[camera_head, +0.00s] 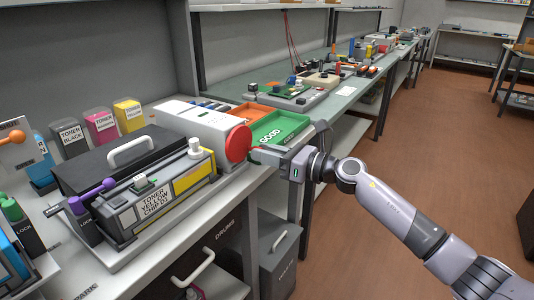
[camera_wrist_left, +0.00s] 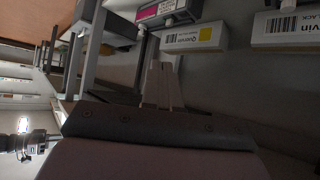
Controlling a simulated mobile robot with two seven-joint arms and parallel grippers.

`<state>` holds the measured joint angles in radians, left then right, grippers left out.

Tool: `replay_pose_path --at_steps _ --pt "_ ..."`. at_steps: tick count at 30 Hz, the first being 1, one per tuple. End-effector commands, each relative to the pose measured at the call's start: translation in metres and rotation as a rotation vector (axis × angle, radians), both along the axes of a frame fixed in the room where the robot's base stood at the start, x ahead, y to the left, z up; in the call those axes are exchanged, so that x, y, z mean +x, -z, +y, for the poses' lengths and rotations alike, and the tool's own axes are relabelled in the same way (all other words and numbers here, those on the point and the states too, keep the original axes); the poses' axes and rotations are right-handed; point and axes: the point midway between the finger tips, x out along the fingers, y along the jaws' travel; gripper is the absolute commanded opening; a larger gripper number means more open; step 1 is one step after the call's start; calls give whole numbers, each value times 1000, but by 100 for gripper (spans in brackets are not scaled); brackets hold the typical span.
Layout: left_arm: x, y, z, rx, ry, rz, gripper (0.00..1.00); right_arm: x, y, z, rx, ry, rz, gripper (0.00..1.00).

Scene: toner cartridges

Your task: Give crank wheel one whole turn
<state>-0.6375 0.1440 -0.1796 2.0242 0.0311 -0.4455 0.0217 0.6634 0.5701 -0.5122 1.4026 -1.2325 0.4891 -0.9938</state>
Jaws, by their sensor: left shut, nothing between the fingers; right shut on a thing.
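The crank wheel (camera_head: 238,143) is a red disc on the end of a white machine (camera_head: 195,123) on the bench in the head view. My right gripper (camera_head: 256,154) comes in from the right and is shut at the wheel's right side. It appears to hold the wheel's handle, which its fingers hide. My left gripper (camera_wrist_left: 160,66) shows only in the left wrist view, shut and empty, with boxes beyond its fingertips.
A toner unit (camera_head: 162,195) with a grey tray stands left of the machine. A green tray (camera_head: 277,130) marked GOOD and an orange tray (camera_head: 248,112) lie behind the wheel. A grey bin (camera_head: 280,252) stands below the bench. Open floor (camera_head: 440,140) lies to the right.

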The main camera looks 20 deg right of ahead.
Motion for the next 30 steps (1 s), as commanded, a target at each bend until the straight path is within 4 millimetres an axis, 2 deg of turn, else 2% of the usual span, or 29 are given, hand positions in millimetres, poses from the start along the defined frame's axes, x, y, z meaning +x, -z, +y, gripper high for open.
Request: replay_pose_path --at_steps 11,30 --pt "1 -8 0 -1 0 -8 0 -2 4 2 94 0 76 0" --pt "-3 -25 7 23 -1 -9 0 -13 13 16 553 0 436 0"
